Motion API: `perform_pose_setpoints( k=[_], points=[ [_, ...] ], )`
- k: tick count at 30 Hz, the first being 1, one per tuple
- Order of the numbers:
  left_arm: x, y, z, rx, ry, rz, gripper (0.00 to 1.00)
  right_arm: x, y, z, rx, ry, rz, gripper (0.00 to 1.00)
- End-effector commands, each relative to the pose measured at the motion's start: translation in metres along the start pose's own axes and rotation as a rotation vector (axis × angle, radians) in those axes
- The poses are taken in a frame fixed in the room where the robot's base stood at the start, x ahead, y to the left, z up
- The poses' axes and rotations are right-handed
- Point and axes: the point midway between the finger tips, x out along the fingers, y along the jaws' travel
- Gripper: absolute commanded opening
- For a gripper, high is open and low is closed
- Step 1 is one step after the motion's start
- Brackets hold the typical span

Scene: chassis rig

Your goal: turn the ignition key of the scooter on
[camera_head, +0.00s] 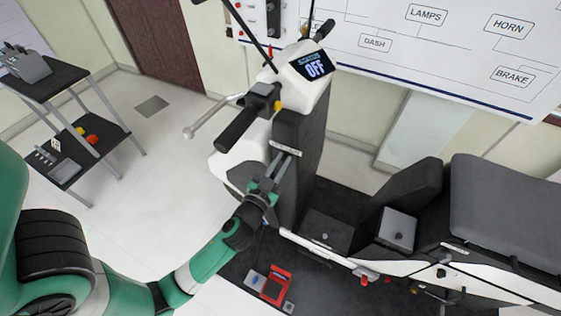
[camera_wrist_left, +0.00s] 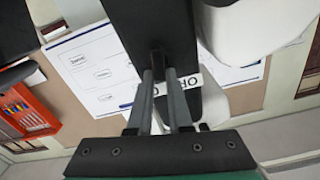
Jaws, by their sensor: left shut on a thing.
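The scooter's white front (camera_head: 236,165) with its dark column (camera_head: 303,135) stands in the middle of the head view. Its dash display (camera_head: 315,67) reads OFF. My left gripper (camera_head: 286,160) reaches up to the column just below a small white label strip (camera_head: 283,148). In the left wrist view, the two grey fingers (camera_wrist_left: 162,76) close in on a small dark piece (camera_wrist_left: 157,62) in front of the dark column. The gripper is shut on it; it looks like the ignition key, but the fingers mostly hide it. My right gripper is not in view.
The handlebar grip (camera_head: 236,130) and brake lever (camera_head: 205,120) stick out above my left arm. The seat (camera_head: 508,210) is at right. A dark side table (camera_head: 55,82) stands at left, with clear floor between.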

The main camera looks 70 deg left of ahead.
Motion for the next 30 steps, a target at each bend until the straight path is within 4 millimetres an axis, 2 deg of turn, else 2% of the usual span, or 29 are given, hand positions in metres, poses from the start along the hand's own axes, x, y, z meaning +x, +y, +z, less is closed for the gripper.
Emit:
perform_pose_setpoints(
  k=[1, 18, 30],
  points=[
    [-0.001, 0.0009, 0.0102, 0.04, -0.022, -0.001, 0.0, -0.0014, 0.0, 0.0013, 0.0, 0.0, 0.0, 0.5],
    [-0.0011, 0.0077, 0.0121, 0.568, -0.023, 0.004, 0.0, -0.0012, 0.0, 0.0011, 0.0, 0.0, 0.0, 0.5],
    [-0.001, 0.01, 0.0144, 0.805, -0.023, 0.005, 0.0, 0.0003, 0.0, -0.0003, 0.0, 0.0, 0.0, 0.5]
  ],
)
